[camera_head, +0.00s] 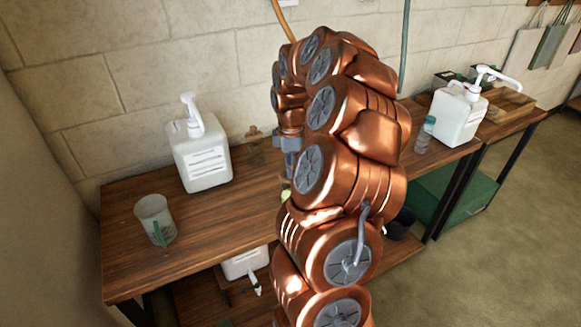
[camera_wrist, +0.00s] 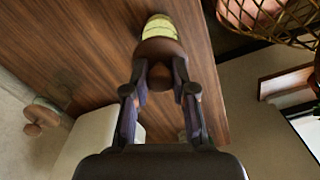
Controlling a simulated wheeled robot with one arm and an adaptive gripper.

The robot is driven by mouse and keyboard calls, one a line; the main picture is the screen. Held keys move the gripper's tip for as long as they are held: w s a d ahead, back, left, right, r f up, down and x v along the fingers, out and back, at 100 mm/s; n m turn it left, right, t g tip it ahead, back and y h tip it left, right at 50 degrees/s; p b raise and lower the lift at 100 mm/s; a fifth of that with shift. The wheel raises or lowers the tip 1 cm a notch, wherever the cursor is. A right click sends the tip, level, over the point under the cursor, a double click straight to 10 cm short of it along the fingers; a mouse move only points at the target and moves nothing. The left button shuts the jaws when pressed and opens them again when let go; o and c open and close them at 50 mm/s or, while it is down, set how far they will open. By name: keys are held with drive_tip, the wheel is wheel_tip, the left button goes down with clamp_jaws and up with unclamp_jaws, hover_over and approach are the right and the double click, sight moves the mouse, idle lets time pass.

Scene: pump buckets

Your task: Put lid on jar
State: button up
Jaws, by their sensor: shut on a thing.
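In the wrist view my gripper (camera_wrist: 160,78) is shut on the knob of a round brown wooden lid (camera_wrist: 160,48). A jar with a yellow-green body (camera_wrist: 159,27) shows just beyond the lid, in line with it. The lid hides part of the jar, so I cannot tell whether the two touch. In the head view a small yellow-green patch of the jar (camera_head: 285,193) shows at the left edge of my arm.
A white pump bottle (camera_head: 203,158) and a clear cup (camera_head: 155,220) stand on the wooden table (camera_head: 125,268). A small brown object (camera_head: 255,152) stands near the wall, left of my arm. Another pump bottle (camera_head: 458,116) stands at right. A wicker basket (camera_wrist: 285,35) shows in the wrist view.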

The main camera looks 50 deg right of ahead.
drive_tip(key=o, duration=1.5)
drive_tip(key=shift+r, duration=0.1)
drive_tip(key=shift+r+p, duration=1.15)
drive_tip(key=shift+r, duration=2.3)
clamp_jaws()
